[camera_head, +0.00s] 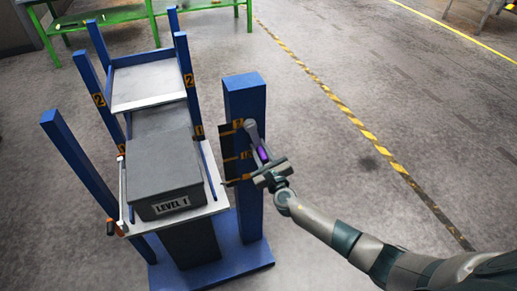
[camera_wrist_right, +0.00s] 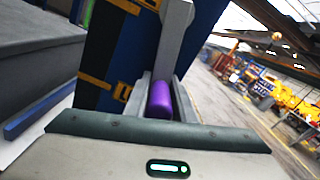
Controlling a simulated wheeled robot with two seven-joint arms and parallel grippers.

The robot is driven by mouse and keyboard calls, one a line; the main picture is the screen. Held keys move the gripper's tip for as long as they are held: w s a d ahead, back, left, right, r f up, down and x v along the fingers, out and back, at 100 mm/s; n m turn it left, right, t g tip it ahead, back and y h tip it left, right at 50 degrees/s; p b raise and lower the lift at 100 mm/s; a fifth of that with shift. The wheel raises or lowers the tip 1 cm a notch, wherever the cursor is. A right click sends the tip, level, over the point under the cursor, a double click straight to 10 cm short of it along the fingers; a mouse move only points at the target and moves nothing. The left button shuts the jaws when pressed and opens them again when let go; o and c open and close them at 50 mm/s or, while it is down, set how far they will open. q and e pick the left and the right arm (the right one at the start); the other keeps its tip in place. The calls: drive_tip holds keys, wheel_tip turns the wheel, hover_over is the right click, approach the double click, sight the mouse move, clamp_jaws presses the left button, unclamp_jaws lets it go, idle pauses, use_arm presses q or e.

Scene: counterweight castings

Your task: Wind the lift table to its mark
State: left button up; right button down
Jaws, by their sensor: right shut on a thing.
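The lift table (camera_head: 218,193) carries a dark grey box (camera_head: 164,172) marked "LEVEL 1" on its pale top, between blue posts. A blue column (camera_head: 244,100) stands to its right, with a dark plate (camera_head: 228,150) and orange marks. A grey crank arm (camera_head: 250,130) at the column has a purple handle (camera_head: 262,153). My right gripper (camera_head: 263,162) is shut on this handle. In the right wrist view the purple handle (camera_wrist_right: 160,101) sits between the fingers, with the crank arm (camera_wrist_right: 174,40) above it. My left gripper is not in view.
A grey shelf (camera_head: 149,84) stands behind the box between posts with orange number marks. An orange-ended lever (camera_head: 110,227) is at the table's left edge. A green bench (camera_head: 125,14) is at the back. Floor right of the column is clear, crossed by a yellow-black line (camera_head: 340,108).

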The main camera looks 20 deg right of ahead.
drive_tip(key=shift+d, duration=0.1)
drive_tip(key=c, duration=1.5)
unclamp_jaws()
drive_tip(key=shift+c, duration=0.2)
drive_tip(key=shift+s, duration=0.1)
drive_tip(key=shift+s+f, duration=0.1)
drive_tip(key=shift+s, duration=0.45)
drive_tip(key=s+b, duration=0.2)
drive_tip(key=s, duration=1.4)
drive_tip(key=shift+d, duration=0.3)
